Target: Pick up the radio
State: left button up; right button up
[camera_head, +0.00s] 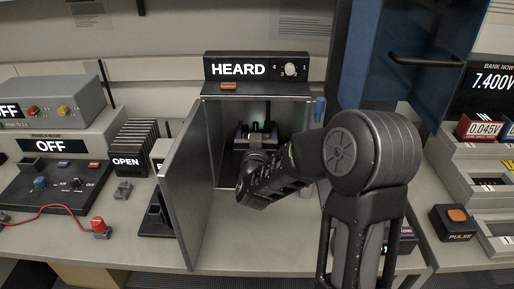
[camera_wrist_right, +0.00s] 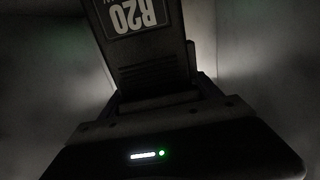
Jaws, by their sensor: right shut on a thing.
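The radio (camera_wrist_right: 145,60), a dark body with an upside-down "R20" label and a ribbed grille, fills the top middle of the right wrist view. My right gripper (camera_head: 256,146) reaches into the open cabinet (camera_head: 225,101) below the "HEARD" sign in the head view and is shut on the radio. The arm and wrist hide most of the grip and the radio there. Dark parts with purple edges show around the gripper inside. A dark rounded front with a white bar and green light (camera_wrist_right: 150,155) shows low in the wrist view. My left gripper is out of view.
The cabinet's grey door (camera_head: 186,190) stands open on the left, and close grey walls flank the radio. A black rack marked "OPEN" (camera_head: 128,150) and a red knob (camera_head: 99,226) stand further left. A blue cabinet door (camera_head: 380,60) hangs at upper right.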

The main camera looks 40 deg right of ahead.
jog(key=shift+c, duration=1.4)
jog(key=shift+r, duration=0.15)
jog(key=shift+r, duration=0.75)
jog(key=b+v, duration=1.4)
jog(key=v, duration=0.4)
jog(key=shift+b, duration=0.3)
jog(key=shift+f, duration=0.1)
